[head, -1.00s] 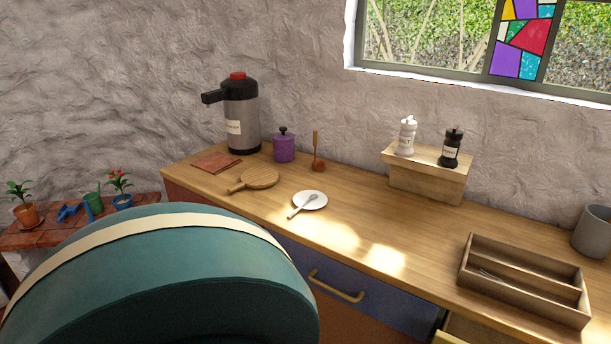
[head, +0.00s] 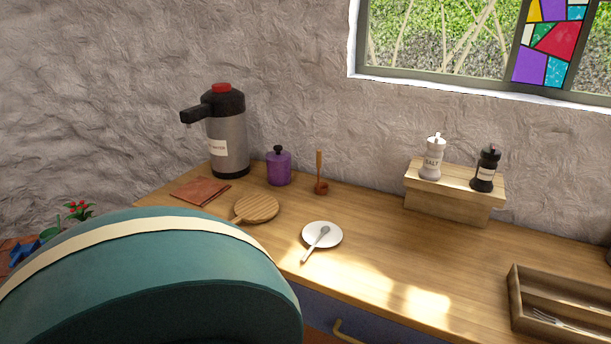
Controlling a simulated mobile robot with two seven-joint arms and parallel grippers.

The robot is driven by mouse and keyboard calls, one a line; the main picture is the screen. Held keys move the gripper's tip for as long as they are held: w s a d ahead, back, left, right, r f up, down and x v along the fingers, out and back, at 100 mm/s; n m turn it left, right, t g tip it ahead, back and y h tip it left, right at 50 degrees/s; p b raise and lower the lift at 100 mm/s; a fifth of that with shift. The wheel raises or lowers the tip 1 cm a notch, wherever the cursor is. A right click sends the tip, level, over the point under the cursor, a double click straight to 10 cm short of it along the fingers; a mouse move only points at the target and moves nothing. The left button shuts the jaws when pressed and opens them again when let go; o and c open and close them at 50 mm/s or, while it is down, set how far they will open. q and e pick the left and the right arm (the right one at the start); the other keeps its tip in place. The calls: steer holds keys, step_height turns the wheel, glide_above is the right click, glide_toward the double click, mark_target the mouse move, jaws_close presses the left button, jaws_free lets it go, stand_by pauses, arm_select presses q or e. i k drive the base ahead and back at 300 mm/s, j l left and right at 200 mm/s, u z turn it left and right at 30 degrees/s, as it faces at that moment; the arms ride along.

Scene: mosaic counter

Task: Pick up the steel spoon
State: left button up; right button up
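A spoon (head: 318,239) rests on a small white saucer (head: 334,236) near the front edge of the wooden counter. Its grey bowl lies on the saucer, and its pale handle reaches over the rim towards the front. The handle looks pale and warm-toned, so I cannot tell if the whole spoon is steel. The wooden cutlery tray (head: 515,305) at the right edge holds fork-like metal cutlery (head: 562,322); the tray is partly cut off. Neither of my grippers is in view.
Shakers stand on a wooden riser (head: 450,200). A large teal rounded shape, possibly mine, blocks the lower left. Counter right of the saucer is clear.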

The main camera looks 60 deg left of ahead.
mark_target(325, 229)
steer(key=j, duration=0.75)
steer(key=k+j, duration=0.15)
steer(key=j, duration=0.65)
